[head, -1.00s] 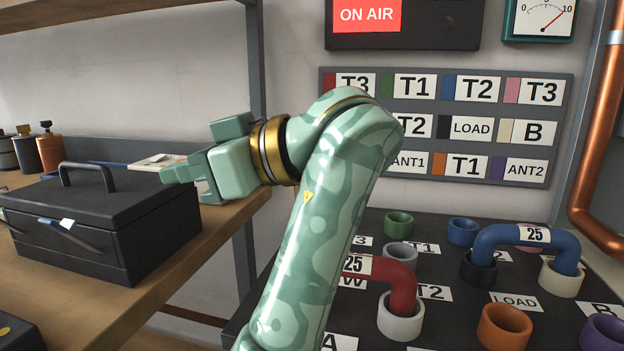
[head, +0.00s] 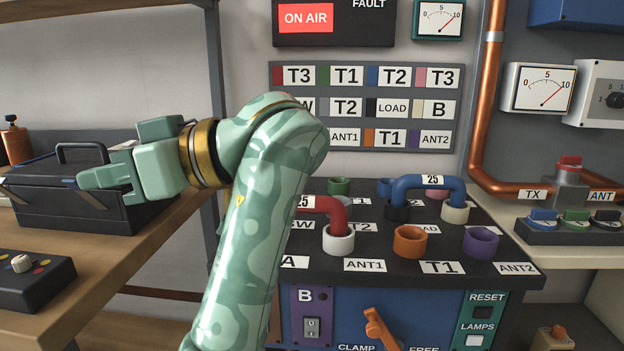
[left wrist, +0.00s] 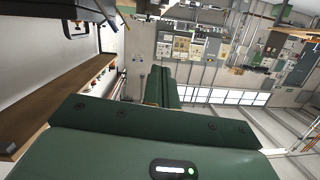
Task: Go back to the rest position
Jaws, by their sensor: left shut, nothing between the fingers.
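My left gripper (head: 108,177) shows at the left of the head view, on my raised green-patterned arm. Its fingers point left and are shut with nothing between them. It is in front of the black toolbox in the picture; I cannot tell how far apart they are. In the left wrist view the green gripper body (left wrist: 150,150) fills the bottom, and its fingers (left wrist: 162,88) stand together in the middle. My right gripper is in neither view.
A black toolbox (head: 140,218) stands on the wooden shelf (head: 120,262) at left. The patch panel (head: 480,262) holds a blue U-link (head: 428,183) and a red U-link (head: 328,206), partly hidden by my arm. A copper pipe (head: 487,110) and a control counter are at right.

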